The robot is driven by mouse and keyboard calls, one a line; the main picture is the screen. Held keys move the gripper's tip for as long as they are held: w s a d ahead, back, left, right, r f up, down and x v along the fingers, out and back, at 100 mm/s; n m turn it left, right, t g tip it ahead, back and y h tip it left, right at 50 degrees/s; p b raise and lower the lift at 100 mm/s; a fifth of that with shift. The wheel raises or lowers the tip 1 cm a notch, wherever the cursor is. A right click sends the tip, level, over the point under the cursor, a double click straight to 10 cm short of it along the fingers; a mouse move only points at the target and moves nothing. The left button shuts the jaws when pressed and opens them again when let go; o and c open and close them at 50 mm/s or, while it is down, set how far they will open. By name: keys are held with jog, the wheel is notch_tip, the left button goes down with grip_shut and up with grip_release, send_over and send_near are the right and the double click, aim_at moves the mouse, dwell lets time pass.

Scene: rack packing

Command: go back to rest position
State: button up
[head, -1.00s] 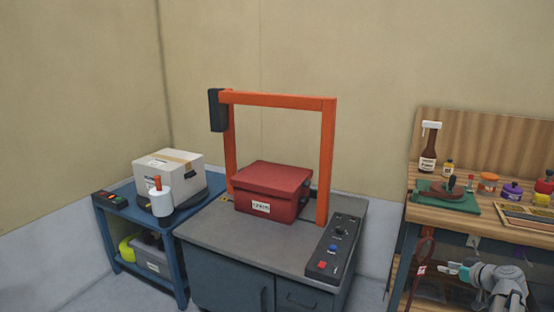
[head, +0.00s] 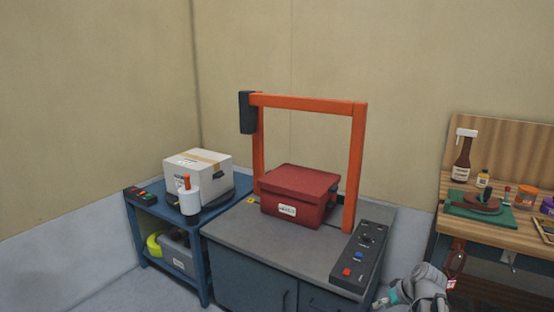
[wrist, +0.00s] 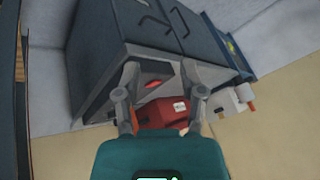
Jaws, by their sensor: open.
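My gripper (wrist: 158,92) shows in the wrist view with its two fingers spread apart and nothing between them. It is open and empty. Beyond the fingers the wrist view shows a red box (wrist: 163,112) on the grey machine top. In the head view my arm shows at the bottom right edge, and the fingertips are not clear there. The red box (head: 298,196), closed and with a white label, sits under the orange arch (head: 308,102), apart from my arm.
A control panel (head: 360,258) with red and blue buttons lies on the grey machine (head: 225,226). A blue cart (head: 143,205) at left bears a white carton (head: 197,174) and a white dispenser (head: 189,201). A wooden workbench (head: 475,228) with bottles stands at right, close to my arm.

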jog(key=s+a+f+m+g+h, duration=0.15)
jog(key=s+a, duration=0.25)
jog(key=a, duration=0.4)
jog(key=s+a+f+g+h, duration=0.1)
jog(key=s+a+g+h, duration=0.25)
jog(key=a, duration=0.35)
notch_tip(320, 180, up, 18)
jog(key=p, duration=1.8)
jog(key=shift+s+r+t+y, duration=0.15)
jog(key=shift+s+t+y, duration=0.15)
jog(key=shift+s+t, duration=0.1)
